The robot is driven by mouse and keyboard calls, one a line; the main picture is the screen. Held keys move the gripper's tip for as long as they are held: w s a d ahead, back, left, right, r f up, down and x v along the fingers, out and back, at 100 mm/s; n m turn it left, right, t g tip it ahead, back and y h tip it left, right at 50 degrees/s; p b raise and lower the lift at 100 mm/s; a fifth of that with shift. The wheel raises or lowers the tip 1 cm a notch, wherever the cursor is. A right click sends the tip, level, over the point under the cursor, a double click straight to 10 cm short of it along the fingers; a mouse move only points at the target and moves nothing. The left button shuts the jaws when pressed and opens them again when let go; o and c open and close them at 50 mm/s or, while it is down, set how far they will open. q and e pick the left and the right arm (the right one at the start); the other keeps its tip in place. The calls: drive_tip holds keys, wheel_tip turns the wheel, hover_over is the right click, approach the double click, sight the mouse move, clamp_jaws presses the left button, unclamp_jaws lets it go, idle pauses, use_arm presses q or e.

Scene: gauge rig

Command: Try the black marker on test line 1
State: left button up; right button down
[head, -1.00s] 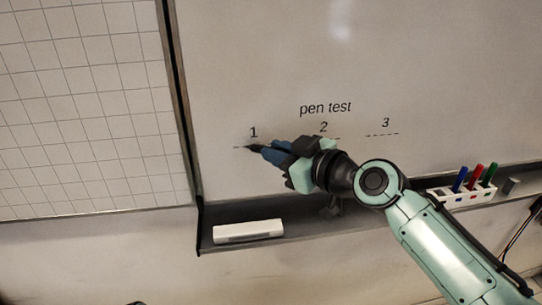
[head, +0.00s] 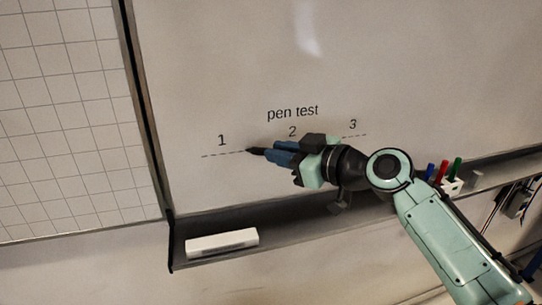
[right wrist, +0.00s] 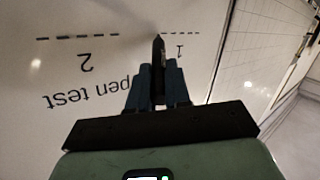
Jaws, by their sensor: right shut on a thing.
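My right gripper (head: 271,153) is shut on the black marker (head: 256,151), whose dark tip points left at the whiteboard. The tip is at the right end of dashed test line 1 (head: 222,155), below the printed 1. I cannot tell whether it touches the board. In the right wrist view the marker (right wrist: 158,55) stands upright in the picture between the blue fingers, its tip beside the near end of line 1 (right wrist: 182,33). No separate ink stroke can be made out. My left gripper is not in view.
The whiteboard (head: 220,60) also bears line 3 (head: 352,135); my gripper hides part of line 2. A white eraser (head: 222,243) lies on the ledge (head: 290,228) below. A holder (head: 452,187) with blue, red and green markers stands to the right, partly behind my arm.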

drive_tip(key=shift+d, duration=0.25)
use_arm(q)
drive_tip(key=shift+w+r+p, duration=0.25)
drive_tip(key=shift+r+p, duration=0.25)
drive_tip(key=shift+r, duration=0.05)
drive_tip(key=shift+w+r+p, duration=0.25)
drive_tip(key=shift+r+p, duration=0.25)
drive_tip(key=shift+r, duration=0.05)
use_arm(e)
drive_tip(key=s+a, duration=0.3)
drive_tip(key=a, duration=0.7)
drive_tip(key=shift+a, duration=0.3)
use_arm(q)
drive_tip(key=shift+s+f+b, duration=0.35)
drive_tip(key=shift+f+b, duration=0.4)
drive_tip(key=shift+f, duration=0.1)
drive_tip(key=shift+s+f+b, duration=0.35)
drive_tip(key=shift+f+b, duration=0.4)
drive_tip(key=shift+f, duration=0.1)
use_arm(e)
drive_tip(key=shift+s+d, duration=0.25)
drive_tip(key=shift+s, duration=0.7)
drive_tip(key=shift+s+d, duration=0.3)
drive_tip(key=shift+s, duration=0.65)
drive_tip(key=shift+s+d, duration=0.25)
drive_tip(key=shift+s, duration=0.7)
